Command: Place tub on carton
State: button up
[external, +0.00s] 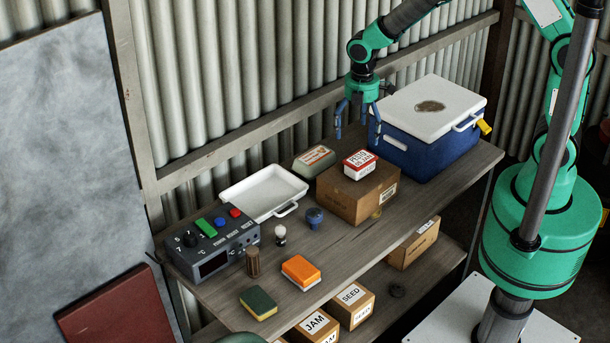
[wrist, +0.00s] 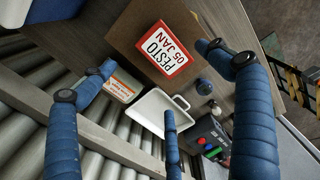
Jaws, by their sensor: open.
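A small white tub (external: 361,164) with a red lid label reading PESTO 05 JAN sits on top of the brown carton (external: 357,205) on the bench. In the wrist view the tub (wrist: 163,50) rests flat on the carton's top (wrist: 130,25). My gripper (external: 357,130) is open and empty, its fingers pointing down above and behind the carton. It is apart from the tub. In the wrist view its blue fingers (wrist: 150,88) are spread wide with nothing between them.
A blue cooler (external: 425,140) with a white lid stands right of the carton. A second labelled tub (external: 314,158) and a white tray (external: 262,190) lie to the left. A control box (external: 212,243), a sponge (external: 258,303) and an orange block (external: 301,271) occupy the left bench.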

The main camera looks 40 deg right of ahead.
jog(key=shift+r, duration=0.1)
jog(key=s+d+r+m+t, duration=0.1)
jog(key=s+d+r+m, duration=0.35)
jog(key=r, duration=0.55)
jog(key=s+d+r+m+t, duration=0.2)
jog(key=s+d+r+m, duration=0.15)
jog(key=d+r, duration=0.4)
jog(key=s+d+r+m+t, duration=0.1)
jog(key=s+d+r+m, duration=0.2)
jog(key=s+r+m, duration=0.2)
jog(key=s+d+r+m+t, duration=0.1)
jog(key=s+d+r+m, duration=0.3)
jog(key=s, duration=0.8)
notch_tip(320, 180, up, 2)
jog(key=shift+s+r+m+t, duration=0.25)
jog(key=shift+m+t, duration=0.05)
jog(key=shift+m, duration=0.2)
jog(key=shift+f, duration=0.1)
notch_tip(320, 180, down, 3)
jog(key=b, duration=0.3)
